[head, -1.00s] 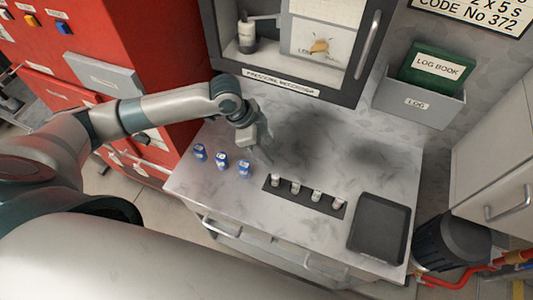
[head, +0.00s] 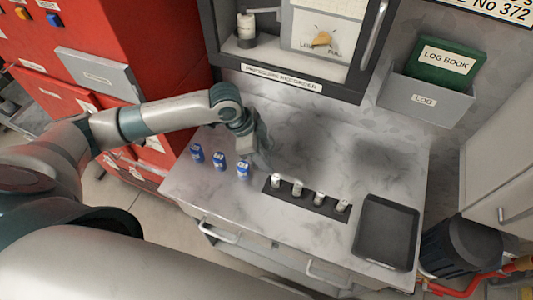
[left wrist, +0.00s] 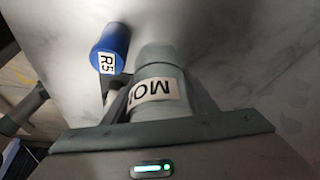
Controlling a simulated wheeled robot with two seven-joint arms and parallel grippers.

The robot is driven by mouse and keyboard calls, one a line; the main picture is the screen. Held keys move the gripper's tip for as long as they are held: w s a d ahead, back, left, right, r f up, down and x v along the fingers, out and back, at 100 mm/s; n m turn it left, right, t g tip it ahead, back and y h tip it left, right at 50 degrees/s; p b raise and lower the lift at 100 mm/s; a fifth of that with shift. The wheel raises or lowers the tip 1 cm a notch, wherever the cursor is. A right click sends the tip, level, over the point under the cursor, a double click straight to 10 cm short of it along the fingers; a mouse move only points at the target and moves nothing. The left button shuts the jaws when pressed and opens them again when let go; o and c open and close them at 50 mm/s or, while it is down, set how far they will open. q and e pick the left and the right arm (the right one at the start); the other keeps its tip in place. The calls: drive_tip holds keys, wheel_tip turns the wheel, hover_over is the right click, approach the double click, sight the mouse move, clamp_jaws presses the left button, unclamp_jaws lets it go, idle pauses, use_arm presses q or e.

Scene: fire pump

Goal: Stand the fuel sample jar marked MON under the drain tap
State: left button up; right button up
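My left gripper (head: 258,157) hangs over the bench, between the blue containers and the rack of jars. In the left wrist view, a grey jar with a white label reading "MO" (left wrist: 154,90) sits between its fingers (left wrist: 158,95), close to the palm. The fingers appear shut on it; the label's last letter is cut off. In the head view this jar is mostly hidden by the gripper. A dark rack (head: 308,203) holds several small pale jars (head: 298,188); their labels are unreadable. My right gripper and the drain tap are not in view.
Three blue containers (head: 218,161) stand left of the rack; one marked R5 shows in the left wrist view (left wrist: 110,48). A black tray (head: 385,232) lies at the bench's right. The pressure recorder cabinet (head: 290,82) hangs behind. The back middle of the bench (head: 330,150) is clear.

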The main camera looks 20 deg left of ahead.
use_arm(q)
drive_tip(key=o, duration=0.4)
drive_tip(key=shift+c, duration=0.2)
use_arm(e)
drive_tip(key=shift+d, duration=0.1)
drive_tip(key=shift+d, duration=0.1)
use_arm(q)
drive_tip(key=shift+v, duration=0.85)
drive_tip(key=b+v, duration=0.2)
drive_tip(key=v, duration=0.8)
drive_tip(key=shift+r, duration=0.25)
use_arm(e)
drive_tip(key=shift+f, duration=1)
use_arm(q)
drive_tip(key=shift+o, duration=0.3)
